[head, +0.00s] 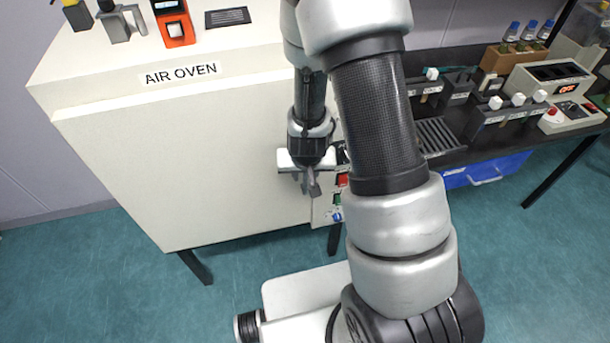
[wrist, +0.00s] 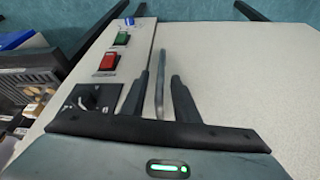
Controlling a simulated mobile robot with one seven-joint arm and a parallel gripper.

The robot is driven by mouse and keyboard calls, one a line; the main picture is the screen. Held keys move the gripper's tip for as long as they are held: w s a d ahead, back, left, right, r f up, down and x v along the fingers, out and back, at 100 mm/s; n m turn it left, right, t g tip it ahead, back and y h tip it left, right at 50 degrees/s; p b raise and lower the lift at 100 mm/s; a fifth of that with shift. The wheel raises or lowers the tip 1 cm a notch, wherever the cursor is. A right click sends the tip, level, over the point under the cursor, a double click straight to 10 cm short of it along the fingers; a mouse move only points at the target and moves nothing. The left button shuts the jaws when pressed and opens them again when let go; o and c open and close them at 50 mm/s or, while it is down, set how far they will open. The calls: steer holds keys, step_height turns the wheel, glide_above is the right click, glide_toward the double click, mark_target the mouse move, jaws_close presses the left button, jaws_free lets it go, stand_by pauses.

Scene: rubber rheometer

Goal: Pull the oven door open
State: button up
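The air oven's door (head: 190,160) is a large cream panel below the "AIR OVEN" label, and it looks closed. The door also fills the right of the wrist view (wrist: 245,80). A grey bar handle (wrist: 159,85) stands out from the door near the control strip. My gripper (wrist: 160,82) is open, with one dark finger on each side of the handle and a narrow gap showing on both sides. In the head view my gripper (head: 306,180) is at the door's right edge, and the lower end of the handle (head: 314,188) shows there, partly hidden.
A control strip with a red switch (wrist: 108,63), a green switch (wrist: 122,39) and a black knob (wrist: 87,99) lies beside the handle. A dark bench (head: 460,152) with racks and instruments stands to the right. The floor (head: 100,280) before the oven is clear at left.

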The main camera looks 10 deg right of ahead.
steer(key=shift+w+f, duration=0.1)
steer(key=shift+f, duration=0.2)
jaws_close()
steer(key=shift+s, duration=0.2)
